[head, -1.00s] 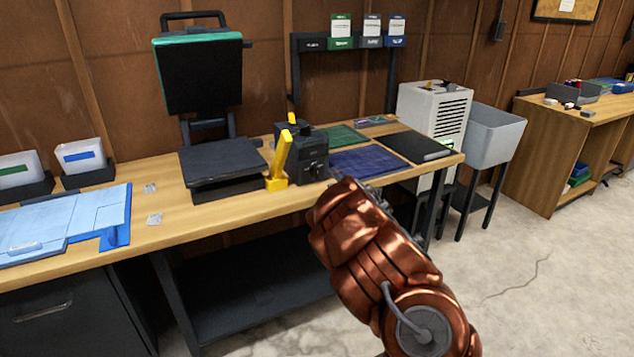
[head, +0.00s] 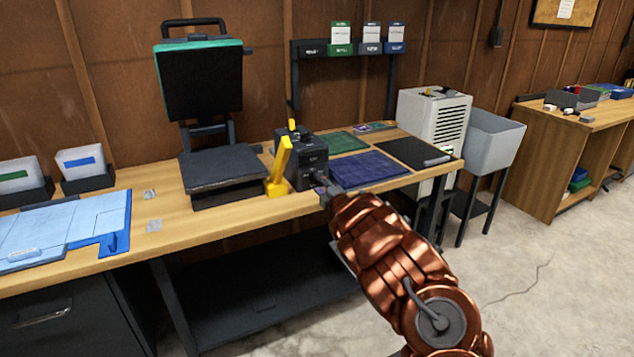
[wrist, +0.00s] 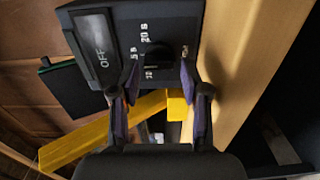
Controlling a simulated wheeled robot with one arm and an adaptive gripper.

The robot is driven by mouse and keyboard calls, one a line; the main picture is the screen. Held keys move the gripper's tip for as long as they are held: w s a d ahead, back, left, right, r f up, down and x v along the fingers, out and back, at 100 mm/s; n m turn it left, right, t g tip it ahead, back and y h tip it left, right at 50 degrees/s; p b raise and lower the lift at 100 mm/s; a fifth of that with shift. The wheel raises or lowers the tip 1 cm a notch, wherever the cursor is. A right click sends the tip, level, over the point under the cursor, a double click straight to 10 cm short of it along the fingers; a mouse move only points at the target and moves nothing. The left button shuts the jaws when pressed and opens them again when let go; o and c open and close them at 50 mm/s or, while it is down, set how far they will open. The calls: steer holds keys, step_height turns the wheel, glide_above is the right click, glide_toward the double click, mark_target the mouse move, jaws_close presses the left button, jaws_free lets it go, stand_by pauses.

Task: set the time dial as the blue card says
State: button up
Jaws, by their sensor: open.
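The dark control box (head: 306,165) stands on the bench beside the yellow lever (head: 280,168). Marks around the knob include "20 s"; others are partly hidden or too small to read surely, and I cannot tell where the knob points. My gripper (wrist: 159,66) is open, its purple-padded fingers on either side of the knob; I cannot tell whether they touch it. The blue card (head: 396,32) is in the rack's rightmost, blue-labelled pocket, its writing too small to read.
The heat press (head: 222,170) with its raised lid stands left of the box. Green (head: 346,142) and blue (head: 370,168) mats and a dark pad (head: 412,152) lie to its right. The yellow lever also shows close below the fingers in the wrist view (wrist: 95,135).

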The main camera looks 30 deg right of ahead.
steer(key=shift+w+d, duration=0.1)
steer(key=shift+w, duration=0.85)
steer(key=shift+r, duration=0.1)
steer(key=shift+c, duration=0.4)
